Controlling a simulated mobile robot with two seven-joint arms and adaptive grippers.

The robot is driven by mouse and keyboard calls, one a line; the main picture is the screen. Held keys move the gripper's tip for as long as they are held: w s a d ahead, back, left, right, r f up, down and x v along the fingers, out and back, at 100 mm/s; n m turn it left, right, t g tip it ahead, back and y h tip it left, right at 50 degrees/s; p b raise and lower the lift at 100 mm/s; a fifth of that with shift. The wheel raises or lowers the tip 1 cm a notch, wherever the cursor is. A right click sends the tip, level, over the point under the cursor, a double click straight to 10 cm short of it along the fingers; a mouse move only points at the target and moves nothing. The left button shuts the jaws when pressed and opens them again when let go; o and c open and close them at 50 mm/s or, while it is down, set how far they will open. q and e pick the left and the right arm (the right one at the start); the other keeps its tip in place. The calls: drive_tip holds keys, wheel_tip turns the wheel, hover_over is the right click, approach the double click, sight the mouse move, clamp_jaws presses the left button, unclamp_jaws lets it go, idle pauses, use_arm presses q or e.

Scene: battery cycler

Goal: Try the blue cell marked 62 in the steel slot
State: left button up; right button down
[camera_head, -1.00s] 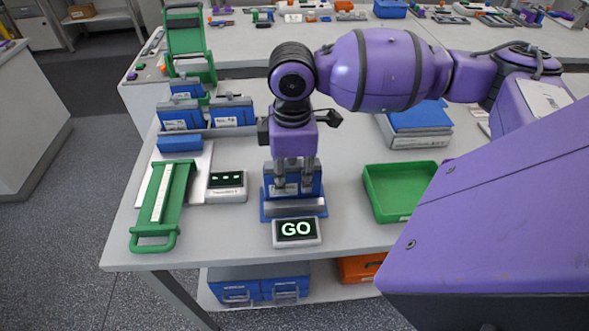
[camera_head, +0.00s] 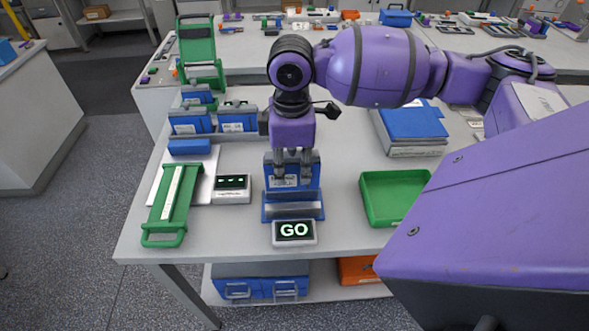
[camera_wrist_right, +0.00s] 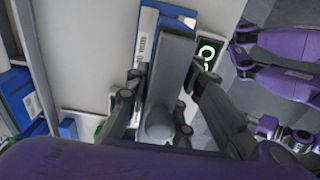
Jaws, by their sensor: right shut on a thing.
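My right gripper (camera_head: 292,178) points down at the front middle of the bench. It is shut on a blue cell (camera_head: 292,160) with a white label; the number is too small to read. The cell stands upright in the steel slot (camera_head: 293,210) on its blue base. In the right wrist view the two fingers (camera_wrist_right: 165,90) sit on either side of a grey piece, with the blue, labelled base (camera_wrist_right: 147,35) beside it. A small display (camera_head: 294,231) in front of the slot reads GO in green. My left gripper is not in view.
Several blue labelled cells (camera_head: 190,121) stand at the left, behind a green-handled tray (camera_head: 172,205). A small display box (camera_head: 232,188) is left of the slot. An empty green tray (camera_head: 390,220) lies right, with a blue-topped box (camera_head: 412,122) behind it.

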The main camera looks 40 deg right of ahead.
drive_tip(key=shift+r+p, duration=0.4)
drive_tip(key=shift+r, duration=0.95)
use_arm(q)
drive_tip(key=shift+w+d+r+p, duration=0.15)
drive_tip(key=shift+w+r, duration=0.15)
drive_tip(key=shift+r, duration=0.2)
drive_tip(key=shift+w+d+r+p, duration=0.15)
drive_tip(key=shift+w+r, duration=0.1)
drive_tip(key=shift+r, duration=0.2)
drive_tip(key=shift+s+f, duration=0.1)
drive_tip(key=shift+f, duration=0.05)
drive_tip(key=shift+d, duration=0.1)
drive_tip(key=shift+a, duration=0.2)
